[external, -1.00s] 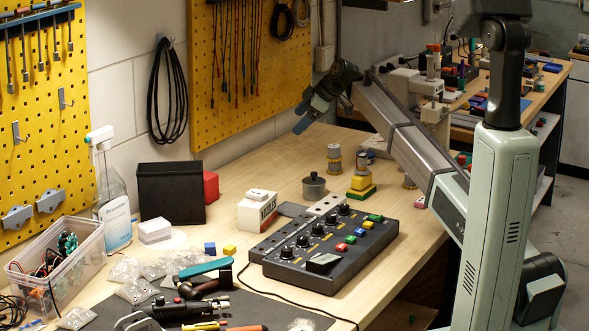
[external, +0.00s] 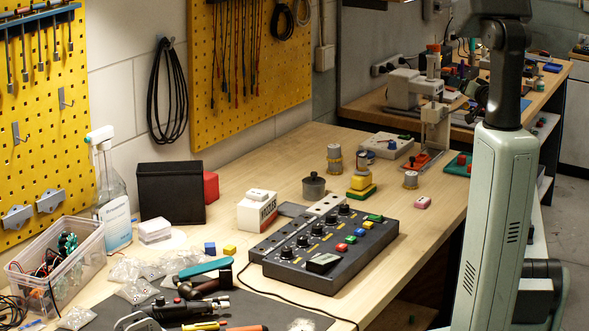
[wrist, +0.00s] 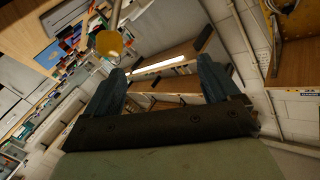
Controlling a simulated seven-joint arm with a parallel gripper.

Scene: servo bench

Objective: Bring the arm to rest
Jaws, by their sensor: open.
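My gripper (wrist: 160,88) shows in the wrist view, with its two dark fingers spread apart and nothing between them. Beyond the fingers the tilted view shows shelves, a bright light strip and the room's far side. In the external view my gripper and forearm are out of sight. My pale green upright arm link (external: 497,220) stands at the right, with a dark joint above it, clear of the bench top (external: 290,165).
On the bench stand a control box (external: 285,262) with knobs and coloured buttons, a black bin (external: 170,192), a clear tub (external: 55,265), a spray bottle (external: 112,205) and a small pot (external: 313,186). Tools lie at the front. A second bench (external: 535,100) is behind.

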